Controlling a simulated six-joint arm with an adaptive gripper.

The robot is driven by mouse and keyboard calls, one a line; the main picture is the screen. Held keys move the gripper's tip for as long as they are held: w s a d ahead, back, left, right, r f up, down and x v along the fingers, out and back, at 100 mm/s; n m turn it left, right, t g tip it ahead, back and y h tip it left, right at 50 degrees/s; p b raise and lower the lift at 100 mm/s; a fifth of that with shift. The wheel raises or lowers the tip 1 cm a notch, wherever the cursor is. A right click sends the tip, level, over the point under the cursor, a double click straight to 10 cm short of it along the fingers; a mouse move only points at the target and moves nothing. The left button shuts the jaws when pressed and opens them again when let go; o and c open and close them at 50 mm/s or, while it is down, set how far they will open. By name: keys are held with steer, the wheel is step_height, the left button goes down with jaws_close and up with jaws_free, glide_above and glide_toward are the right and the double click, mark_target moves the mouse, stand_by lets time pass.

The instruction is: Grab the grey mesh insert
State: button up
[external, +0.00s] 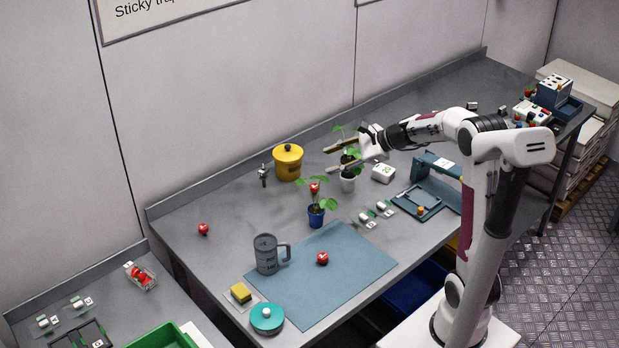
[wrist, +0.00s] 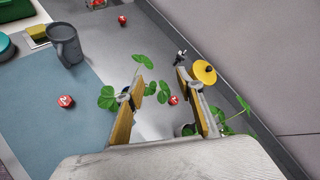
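I cannot clearly make out a grey mesh insert in either view. A dark frame-like piece (external: 82,336) at the lower left edge of the external view is partly cut off, and I cannot tell whether it is mesh. My gripper (external: 327,159) is open and empty above the rear of the bench, near the plants. The wrist view shows its two tan-padded fingers (wrist: 160,76) spread wide, with bench and leaves visible between and below them.
A grey mug (external: 266,254) is on the blue mat (external: 345,265). A green crate (external: 160,337) is at lower left. The left-rear bench is mostly clear.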

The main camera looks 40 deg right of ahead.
steer(key=w+d+f+m+t+h, duration=0.1)
steer(key=w+d+f+m+t, duration=0.15)
steer(key=w+d+m, duration=0.45)
steer(key=m+t+h, duration=0.1)
steer(key=m+h, duration=0.4)
steer(key=m, duration=0.1)
glide_toward(349, 151)
steer(key=shift+w+d+f, duration=0.35)
steer(key=shift+f, duration=0.05)
steer(key=shift+w, duration=0.1)
steer(key=shift+x, duration=1.2)
steer(key=shift+w+a, duration=0.1)
steer(key=shift+a+x, duration=0.15)
steer(key=shift+x, duration=1.1)
steer(key=shift+a+x, duration=0.15)
steer(key=shift+x, duration=1.15)
steer(key=shift+c, duration=0.3)
steer(key=c, duration=0.7)
